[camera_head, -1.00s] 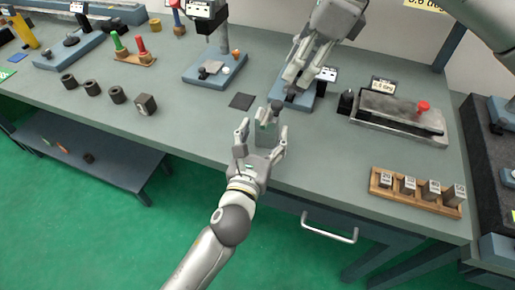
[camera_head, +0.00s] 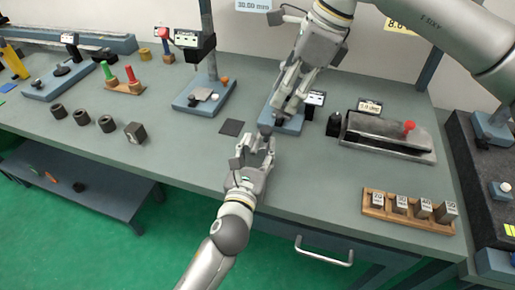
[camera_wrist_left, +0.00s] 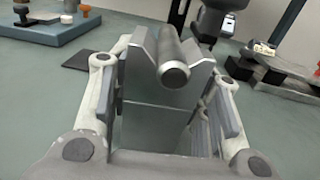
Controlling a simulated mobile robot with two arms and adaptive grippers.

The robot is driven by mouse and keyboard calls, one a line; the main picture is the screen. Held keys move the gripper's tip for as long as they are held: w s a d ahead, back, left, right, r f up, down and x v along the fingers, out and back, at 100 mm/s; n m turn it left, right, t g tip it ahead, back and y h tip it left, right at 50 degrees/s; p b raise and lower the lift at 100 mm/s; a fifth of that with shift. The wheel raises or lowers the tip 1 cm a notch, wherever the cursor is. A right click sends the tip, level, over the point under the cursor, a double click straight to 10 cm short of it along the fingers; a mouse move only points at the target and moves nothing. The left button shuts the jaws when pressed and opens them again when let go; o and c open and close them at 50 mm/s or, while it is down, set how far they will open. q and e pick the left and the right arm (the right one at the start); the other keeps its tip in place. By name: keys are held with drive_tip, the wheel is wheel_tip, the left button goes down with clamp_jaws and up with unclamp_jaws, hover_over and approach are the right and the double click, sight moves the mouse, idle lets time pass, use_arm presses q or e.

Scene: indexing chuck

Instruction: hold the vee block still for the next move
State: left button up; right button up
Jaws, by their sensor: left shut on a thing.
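My left gripper (camera_head: 254,150) is at the front edge of the bench, with its fingers shut on the vee block. In the left wrist view the grey metal vee block (camera_wrist_left: 150,115) stands between the two fingers (camera_wrist_left: 165,100). A round bar (camera_wrist_left: 173,66) lies in its vee, end towards the camera. In the head view the block is mostly hidden by the gripper. My right gripper (camera_head: 279,105) points down just behind it, over a blue-based fixture (camera_head: 290,124). Its fingertips are too small to tell whether they are apart.
A dark square pad (camera_head: 232,128) lies left of the gripper. A grey fixture with a red knob (camera_head: 408,126) stands at right, and a wooden rack (camera_head: 375,212) of blocks is nearer. Several dark cylindrical parts (camera_head: 82,117) lie at left. Bench between them is clear.

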use_arm(q)
drive_tip(key=shift+c, duration=1.2)
drive_tip(key=o, duration=0.5)
drive_tip(key=c, duration=0.4)
drive_tip(key=shift+f, duration=0.3)
